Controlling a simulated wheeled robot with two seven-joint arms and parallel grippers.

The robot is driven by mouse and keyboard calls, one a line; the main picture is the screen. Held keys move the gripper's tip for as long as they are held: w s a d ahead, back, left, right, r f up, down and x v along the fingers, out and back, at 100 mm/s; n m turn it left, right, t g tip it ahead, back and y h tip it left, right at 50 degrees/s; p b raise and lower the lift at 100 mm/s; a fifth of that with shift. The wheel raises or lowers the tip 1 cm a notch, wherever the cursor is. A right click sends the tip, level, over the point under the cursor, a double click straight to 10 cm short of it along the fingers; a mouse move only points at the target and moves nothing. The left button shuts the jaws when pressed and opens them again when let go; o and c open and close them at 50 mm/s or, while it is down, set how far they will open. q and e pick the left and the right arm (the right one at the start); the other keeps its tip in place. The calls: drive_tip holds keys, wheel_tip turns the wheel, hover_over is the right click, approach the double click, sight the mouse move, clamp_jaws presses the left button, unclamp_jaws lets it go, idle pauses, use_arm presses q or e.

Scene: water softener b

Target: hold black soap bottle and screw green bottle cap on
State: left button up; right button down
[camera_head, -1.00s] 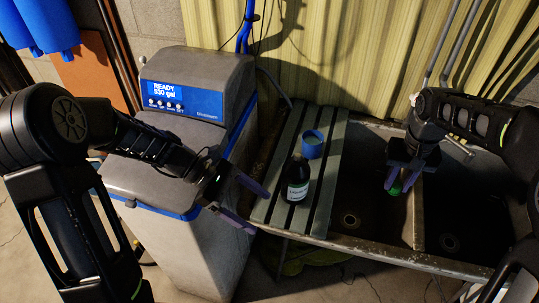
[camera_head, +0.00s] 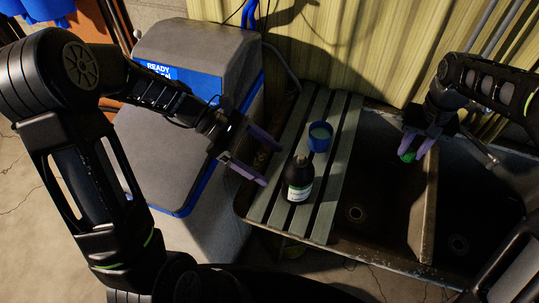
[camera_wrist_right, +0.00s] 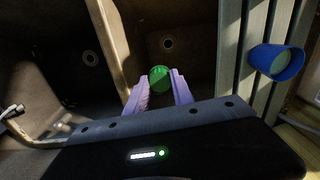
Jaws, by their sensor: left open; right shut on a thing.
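The black soap bottle (camera_head: 299,183), with a pale label, stands upright on the slatted board over the sink's left side. My left gripper (camera_head: 262,160) is open and empty just left of the bottle, its purple fingers pointing toward it and apart from it. My right gripper (camera_head: 417,146) is shut on the green bottle cap (camera_head: 407,155) and holds it above the sink near the divider. The cap (camera_wrist_right: 159,78) also shows between the purple fingertips of the right gripper (camera_wrist_right: 160,88) in the right wrist view.
A blue cup (camera_head: 319,138) stands on the slatted board (camera_head: 334,180) right behind the bottle; it also shows in the right wrist view (camera_wrist_right: 277,62). The double sink (camera_head: 378,185) with its divider lies to the right. A grey water softener (camera_head: 190,130) stands at the left.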

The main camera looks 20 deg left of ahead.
sight(410, 151)
drive_tip(key=shift+w+f, duration=0.1)
drive_tip(key=shift+f, duration=0.15)
use_arm(q)
drive_tip(key=b+x, duration=0.4)
drive_tip(key=x, duration=0.4)
drive_tip(key=shift+w+a, duration=0.1)
use_arm(e)
wheel_tip(410, 151, down, 4)
drive_tip(key=shift+r, duration=0.2)
use_arm(q)
clamp_jaws()
idle(0.4)
idle(1.1)
